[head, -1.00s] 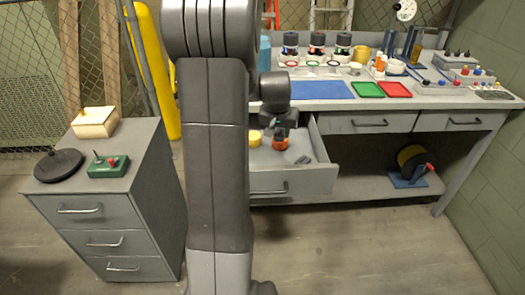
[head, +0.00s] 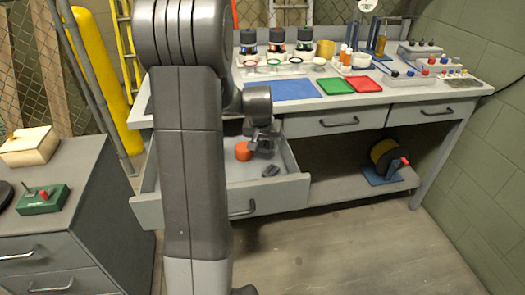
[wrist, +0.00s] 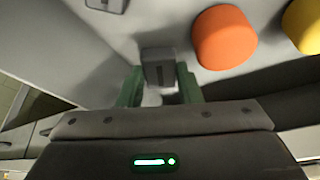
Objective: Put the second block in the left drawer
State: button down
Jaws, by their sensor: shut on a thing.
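The left drawer (head: 215,206) under the bench is open, and my gripper (head: 263,146) is low over its inside. In the wrist view, my gripper's green fingers (wrist: 159,88) are shut on a grey block (wrist: 158,70). An orange round piece (head: 243,151) lies in the drawer just left of my gripper, and it also shows in the wrist view (wrist: 224,37). A yellow piece (wrist: 305,25) shows only in the wrist view. My arm hides part of the drawer. I cannot tell whether the held block touches the drawer floor.
The bench top holds a blue mat (head: 293,90), green tray (head: 335,86), red tray (head: 366,84) and several jars. The right drawer (head: 434,111) is shut. A grey cabinet (head: 70,222) stands at left. A reel (head: 387,160) sits on the lower shelf. The floor at right is clear.

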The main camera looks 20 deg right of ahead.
aim_at(264, 147)
jog(key=shift+f, duration=1.55)
jog(key=shift+b, duration=0.3)
jog(key=shift+f, duration=0.25)
jog(key=c, duration=1.3)
grip_release()
jog(key=shift+r, duration=0.1)
jog(key=shift+a+r, duration=0.1)
jog(key=shift+r, duration=0.4)
jog(key=p+v, duration=0.2)
jog(key=v, duration=0.9)
jog(key=shift+r, duration=0.15)
jog(key=shift+s, duration=0.1)
